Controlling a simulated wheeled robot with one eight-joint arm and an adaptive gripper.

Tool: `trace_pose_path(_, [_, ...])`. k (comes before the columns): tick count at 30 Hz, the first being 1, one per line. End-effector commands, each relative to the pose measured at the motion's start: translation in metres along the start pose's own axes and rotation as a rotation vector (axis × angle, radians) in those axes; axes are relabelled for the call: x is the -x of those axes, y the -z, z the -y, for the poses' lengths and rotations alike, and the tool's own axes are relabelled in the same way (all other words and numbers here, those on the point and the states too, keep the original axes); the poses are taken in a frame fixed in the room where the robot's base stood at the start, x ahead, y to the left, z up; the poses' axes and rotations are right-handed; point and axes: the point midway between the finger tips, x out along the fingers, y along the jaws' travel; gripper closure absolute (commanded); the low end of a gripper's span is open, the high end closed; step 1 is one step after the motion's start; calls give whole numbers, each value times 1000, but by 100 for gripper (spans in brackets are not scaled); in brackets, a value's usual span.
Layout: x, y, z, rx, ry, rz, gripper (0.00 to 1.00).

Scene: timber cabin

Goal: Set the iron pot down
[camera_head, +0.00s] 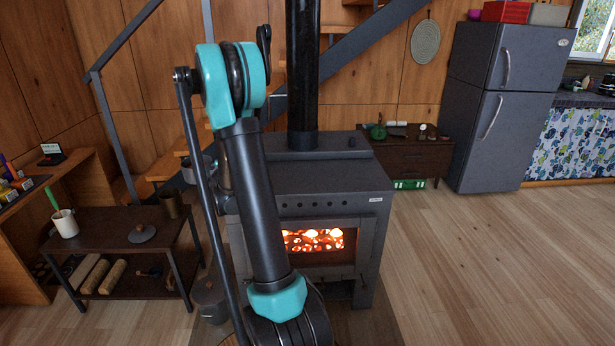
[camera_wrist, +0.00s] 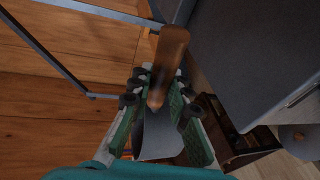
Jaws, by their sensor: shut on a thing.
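The iron pot shows in the wrist view as a grey body (camera_wrist: 158,138) with a brown wooden handle (camera_wrist: 172,52). My gripper (camera_wrist: 157,90) is shut on the handle, with its green-padded fingers on both sides of it. In the head view, a grey piece that looks like the pot (camera_head: 189,172) shows left of my arm, near the stove's left edge. My gripper is mostly hidden behind my arm there. The black stove (camera_head: 330,180) has a bare flat top and a fire behind its glass. I cannot tell the pot's exact height.
A low dark table (camera_head: 105,248) at left holds a white mug (camera_head: 65,224), a round lid (camera_head: 142,234) and a brown tin (camera_head: 171,204). A dark lidded vessel (camera_head: 209,300) is on the floor by the stove. The stovepipe (camera_head: 302,70) rises behind. The floor at right is clear.

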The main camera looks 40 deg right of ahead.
Motion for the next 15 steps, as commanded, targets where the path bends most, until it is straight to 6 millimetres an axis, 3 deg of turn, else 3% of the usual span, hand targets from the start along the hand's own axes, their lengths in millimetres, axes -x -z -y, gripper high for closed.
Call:
trace_pose_path(3, [-1,-51,-12,-28,7,115,100])
trace_pose_path(8, [5,-116,-30,-68,16,270,100])
trace_pose_path(15, [27,-209,-62,-126,30,499,100])
